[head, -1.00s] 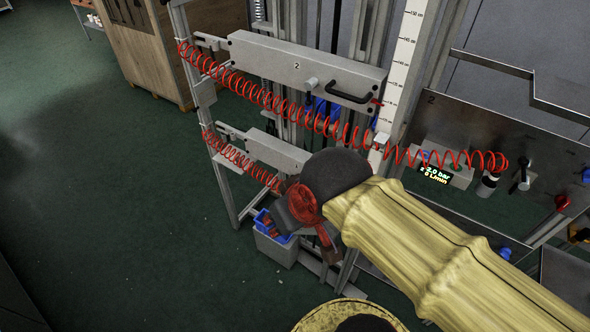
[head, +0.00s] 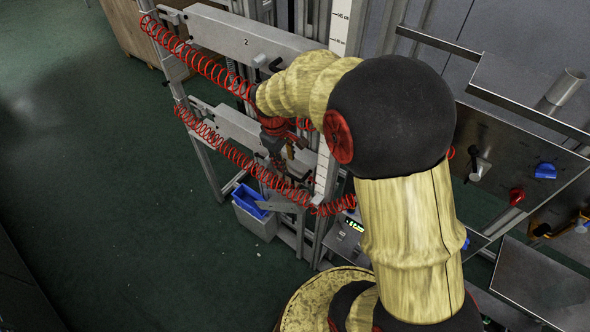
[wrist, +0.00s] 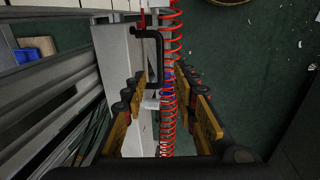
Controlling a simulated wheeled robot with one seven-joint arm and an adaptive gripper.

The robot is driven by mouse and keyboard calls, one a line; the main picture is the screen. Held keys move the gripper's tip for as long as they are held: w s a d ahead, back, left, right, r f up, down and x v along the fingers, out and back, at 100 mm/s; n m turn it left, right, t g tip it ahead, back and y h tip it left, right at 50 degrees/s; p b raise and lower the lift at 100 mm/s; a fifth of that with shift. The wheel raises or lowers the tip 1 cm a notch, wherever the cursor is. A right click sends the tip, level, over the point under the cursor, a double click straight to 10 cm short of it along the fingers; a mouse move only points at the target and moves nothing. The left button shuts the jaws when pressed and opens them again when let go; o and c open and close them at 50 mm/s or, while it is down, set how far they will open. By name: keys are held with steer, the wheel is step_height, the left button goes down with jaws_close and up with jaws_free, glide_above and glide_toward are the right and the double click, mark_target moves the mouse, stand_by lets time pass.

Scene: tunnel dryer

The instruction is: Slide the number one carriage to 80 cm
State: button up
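The lower carriage (head: 232,127) is a grey beam on the vertical rails, below the carriage marked 2; its own number is not readable. My gripper (head: 287,165) is at its right end, partly hidden by my arm. In the wrist view, the lower carriage's pale beam (wrist: 139,75) carries a black bar handle (wrist: 158,48) and a light knob (wrist: 150,103). My gripper (wrist: 161,88) is open there, its fingers on either side of the handle line. Contact is not clear. The white scale (head: 340,22) is partly covered by my arm; its marks are too small to read.
The carriage marked 2 (head: 225,32) is above. Red coiled hoses (head: 205,66) hang across both carriages; one also runs between my fingers in the wrist view (wrist: 170,120). A grey bin with blue contents (head: 252,212) stands below. A control panel (head: 515,150) is at right. Floor at left is clear.

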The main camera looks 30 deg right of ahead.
mark_target(289, 174)
steer(key=f, duration=0.2)
steer(key=d+f+b, duration=0.1)
steer(key=f, duration=0.4)
steer(key=shift+w+d+f+b, duration=0.15)
steer(key=shift+w+b, duration=0.1)
steer(key=shift+b, duration=0.1)
steer(key=shift+c, duration=0.2)
jaws_close()
stand_by(0.4)
